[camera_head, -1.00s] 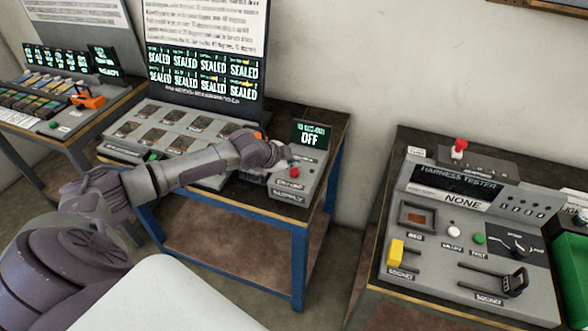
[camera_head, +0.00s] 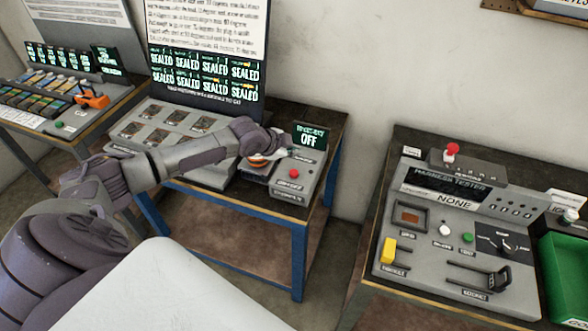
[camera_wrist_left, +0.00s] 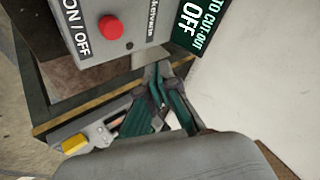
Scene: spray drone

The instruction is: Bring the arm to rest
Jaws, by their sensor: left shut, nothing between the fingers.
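My left arm (camera_head: 185,158) reaches in from the left over the blue-legged table in the head view. Its gripper (camera_head: 290,148) is near the grey box with the red button (camera_head: 293,173), partly hidden by the wrist. In the left wrist view the gripper (camera_wrist_left: 160,78) is shut and empty, beside the box's red button (camera_wrist_left: 110,27) and apart from it. The box's small screen (camera_head: 309,136) reads OFF; it also shows in the wrist view (camera_wrist_left: 196,22). My right gripper is not in view.
A panel of pouches (camera_head: 165,127) lies under a screen (camera_head: 204,72) whose cells read SEALED. An orange round part (camera_head: 257,160) is beside my wrist. A harness tester (camera_head: 450,200) reading NONE stands on the right table. A green bin (camera_head: 565,270) is at far right.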

